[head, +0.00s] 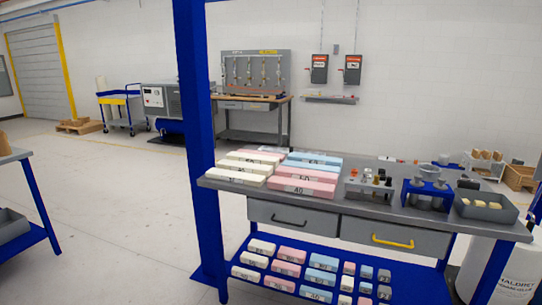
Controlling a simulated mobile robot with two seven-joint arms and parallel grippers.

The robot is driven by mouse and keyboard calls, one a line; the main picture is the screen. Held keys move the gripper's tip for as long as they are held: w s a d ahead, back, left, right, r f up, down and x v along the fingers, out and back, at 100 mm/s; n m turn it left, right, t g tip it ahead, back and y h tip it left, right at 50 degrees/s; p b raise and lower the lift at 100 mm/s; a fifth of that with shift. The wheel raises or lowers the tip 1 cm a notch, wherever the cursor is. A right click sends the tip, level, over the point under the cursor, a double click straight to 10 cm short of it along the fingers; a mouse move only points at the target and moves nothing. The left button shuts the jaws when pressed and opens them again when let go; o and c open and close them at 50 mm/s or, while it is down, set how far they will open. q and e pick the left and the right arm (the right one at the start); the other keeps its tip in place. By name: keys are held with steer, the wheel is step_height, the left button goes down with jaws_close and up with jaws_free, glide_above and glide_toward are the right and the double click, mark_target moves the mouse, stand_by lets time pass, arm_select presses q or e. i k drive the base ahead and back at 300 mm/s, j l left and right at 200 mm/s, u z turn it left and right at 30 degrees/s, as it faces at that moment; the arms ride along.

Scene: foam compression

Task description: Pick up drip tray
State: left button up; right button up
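No object is clearly recognisable as the drip tray. A dark grey tray (500,214) with several small cream blocks in it sits at the right end of the grey workbench (350,203); I cannot tell whether it is the drip tray. A blue stand (428,188) with a metal bowl-like part on top stands left of that tray. Neither of my grippers is in view.
Pink, cream and blue foam blocks (305,187) cover the bench's left part, beside a metal fixture (369,187). A blue post (196,130) rises at its left end. More blocks lie on the lower shelf (240,291). Open floor (110,220) lies to the left.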

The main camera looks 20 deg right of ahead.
mark_target(286, 151)
steer(key=k+z, duration=0.1)
steer(key=z, duration=0.6)
steer(key=u, duration=0.55)
steer(key=i+j+u, duration=0.1)
steer(key=i+u, duration=0.9)
steer(key=i, duration=0.25)
steer(key=i+l+u, duration=0.15)
steer(key=i+u, duration=0.2)
steer(key=i, duration=0.25)
steer(key=i+u, duration=0.3)
steer(key=i, duration=0.95)
steer(key=i+z, duration=0.4)
steer(key=i, duration=0.15)
steer(key=i+z, duration=0.8)
steer(key=i, duration=0.2)
steer(key=i+j+z, duration=0.15)
steer(key=i+z, duration=0.2)
steer(key=i, duration=0.25)
steer(key=i+z, duration=0.4)
steer(key=i, duration=0.15)
steer(key=i+z, duration=0.4)
steer(key=i, duration=0.15)
